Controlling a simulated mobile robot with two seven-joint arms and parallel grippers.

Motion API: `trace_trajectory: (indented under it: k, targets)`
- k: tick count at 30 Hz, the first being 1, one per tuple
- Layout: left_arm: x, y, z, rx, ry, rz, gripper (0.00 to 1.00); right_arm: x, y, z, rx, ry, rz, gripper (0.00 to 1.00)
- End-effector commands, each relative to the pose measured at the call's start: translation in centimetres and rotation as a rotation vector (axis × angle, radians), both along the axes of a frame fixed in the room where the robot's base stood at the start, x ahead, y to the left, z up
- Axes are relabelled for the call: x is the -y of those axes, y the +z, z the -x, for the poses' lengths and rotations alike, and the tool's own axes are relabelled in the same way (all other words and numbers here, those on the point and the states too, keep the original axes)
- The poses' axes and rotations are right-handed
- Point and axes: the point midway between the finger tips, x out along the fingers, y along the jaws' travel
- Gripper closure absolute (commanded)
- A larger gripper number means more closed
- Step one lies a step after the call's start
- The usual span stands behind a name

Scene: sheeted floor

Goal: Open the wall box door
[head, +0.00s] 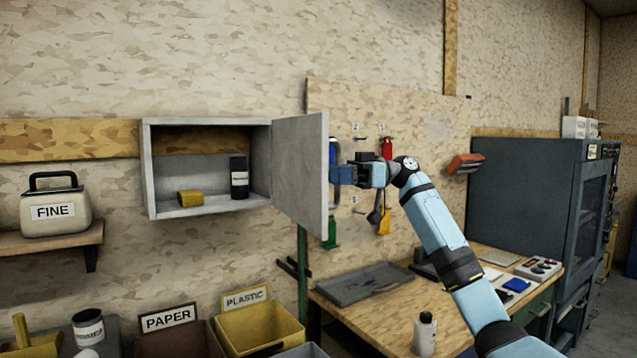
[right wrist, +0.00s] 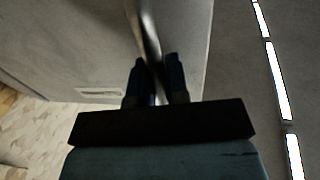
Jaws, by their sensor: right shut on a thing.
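The wall box (head: 160,216) is a grey open-fronted cabinet on the wall in the head view. Its door (head: 300,170) is hinged on the right side and stands swung wide out from the box. Inside the box are a yellow block (head: 190,198) and a dark cylinder (head: 239,178) with a pale label. My right gripper (head: 338,174) is at the door's outer face, shut on the door handle (head: 334,155). In the right wrist view the fingers (right wrist: 157,82) close around the curved metal handle (right wrist: 150,35). My left gripper is not in view.
A workbench (head: 385,318) with a tray and a white bottle (head: 425,333) stands below my right arm. A tool board (head: 420,130) hangs behind it. A shelf (head: 50,240) with a case labelled FINE is at left; PAPER and PLASTIC bins (head: 262,328) are below.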

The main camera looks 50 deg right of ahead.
Motion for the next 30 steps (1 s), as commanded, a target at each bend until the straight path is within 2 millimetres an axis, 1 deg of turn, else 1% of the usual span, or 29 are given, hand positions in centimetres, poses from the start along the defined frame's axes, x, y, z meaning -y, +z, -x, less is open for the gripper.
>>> trace_trajectory:
  k: [3, 9, 21, 22, 23, 24, 25, 30]
  targets:
    - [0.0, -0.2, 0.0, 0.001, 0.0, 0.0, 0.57, 1.1, -0.1, 0.2, -0.001, 0.0, 0.0, 1.0]
    - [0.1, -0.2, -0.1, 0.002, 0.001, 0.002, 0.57, 2.0, -0.1, 0.4, -0.002, 0.0, 0.001, 1.0]
    - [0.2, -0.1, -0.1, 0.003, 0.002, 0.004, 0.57, 2.2, 0.0, 0.4, -0.003, -0.002, 0.002, 1.0]
    - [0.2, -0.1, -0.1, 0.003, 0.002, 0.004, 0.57, 2.2, 0.0, 0.4, -0.004, -0.002, 0.002, 0.83]
    - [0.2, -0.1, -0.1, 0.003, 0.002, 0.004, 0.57, 2.2, 0.0, 0.4, -0.004, -0.002, 0.002, 0.76]
    - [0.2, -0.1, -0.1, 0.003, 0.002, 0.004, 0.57, 2.2, 0.0, 0.4, -0.003, -0.002, 0.002, 0.67]
    - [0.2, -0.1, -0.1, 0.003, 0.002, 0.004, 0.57, 2.2, 0.0, 0.4, -0.003, -0.002, 0.002, 0.61]
    - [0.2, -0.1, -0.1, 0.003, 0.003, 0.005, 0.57, 2.2, 0.0, 0.4, -0.002, -0.002, 0.002, 0.61]
